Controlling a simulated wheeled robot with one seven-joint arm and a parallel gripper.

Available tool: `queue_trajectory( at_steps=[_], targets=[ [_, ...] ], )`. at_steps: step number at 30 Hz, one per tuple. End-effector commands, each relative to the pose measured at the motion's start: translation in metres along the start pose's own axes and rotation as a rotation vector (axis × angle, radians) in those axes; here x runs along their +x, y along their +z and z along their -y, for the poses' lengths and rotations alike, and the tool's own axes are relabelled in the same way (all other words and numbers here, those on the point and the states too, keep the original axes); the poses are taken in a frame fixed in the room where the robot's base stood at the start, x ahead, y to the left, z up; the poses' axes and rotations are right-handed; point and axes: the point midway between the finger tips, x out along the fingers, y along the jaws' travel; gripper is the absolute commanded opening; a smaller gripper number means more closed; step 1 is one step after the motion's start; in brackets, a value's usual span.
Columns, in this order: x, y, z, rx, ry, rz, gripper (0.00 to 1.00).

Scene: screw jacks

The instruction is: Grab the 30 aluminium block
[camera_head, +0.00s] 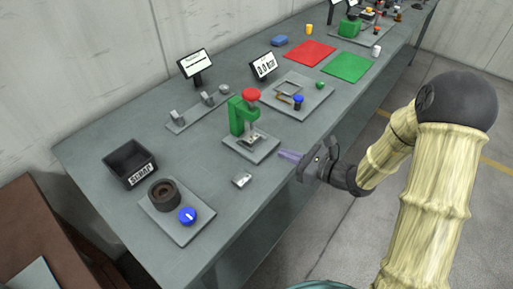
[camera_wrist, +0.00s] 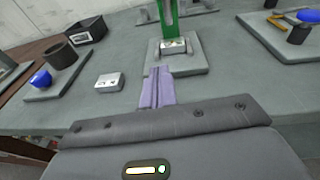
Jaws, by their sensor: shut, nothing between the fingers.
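A small silver metal block (camera_head: 241,180) lies alone on the bench in front of the green press; it also shows left of my fingers in the wrist view (camera_wrist: 109,82). Another silver block (camera_wrist: 172,46) sits on the base of the green press (camera_head: 238,117). More grey metal blocks (camera_head: 207,98) stand on a strip behind. I cannot read a 30 on any of them. My gripper (camera_head: 282,154) is at the bench's front edge, just right of the press base. Its purple fingers (camera_wrist: 158,73) are shut and empty, pointing at the press base, apart from the loose block.
A black scrap bin (camera_head: 130,163) and a plate with a dark cup and blue knob (camera_head: 187,216) stand at left. A grey tray (camera_head: 310,101) with small parts lies beyond the press. Bare bench surrounds the loose block.

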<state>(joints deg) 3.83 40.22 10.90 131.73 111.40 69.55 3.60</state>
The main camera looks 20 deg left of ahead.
Motion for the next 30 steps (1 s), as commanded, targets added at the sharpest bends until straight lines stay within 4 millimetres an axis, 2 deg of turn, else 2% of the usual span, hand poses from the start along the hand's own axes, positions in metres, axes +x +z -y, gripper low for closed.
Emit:
queue_trajectory(
  at_steps=[1, 4, 17, 23, 30],
  targets=[
    [0.003, -0.008, 0.007, 0.023, -0.032, 0.019, 0.0],
    [0.004, -0.009, 0.014, 0.044, -0.063, 0.038, 0.0],
    [0.01, -0.005, 0.014, 0.043, -0.063, 0.037, 0.0],
    [0.035, 0.0, 0.015, 0.042, -0.059, 0.037, 0.0],
    [0.077, 0.008, 0.017, 0.042, -0.058, 0.037, 0.0]
  ],
)
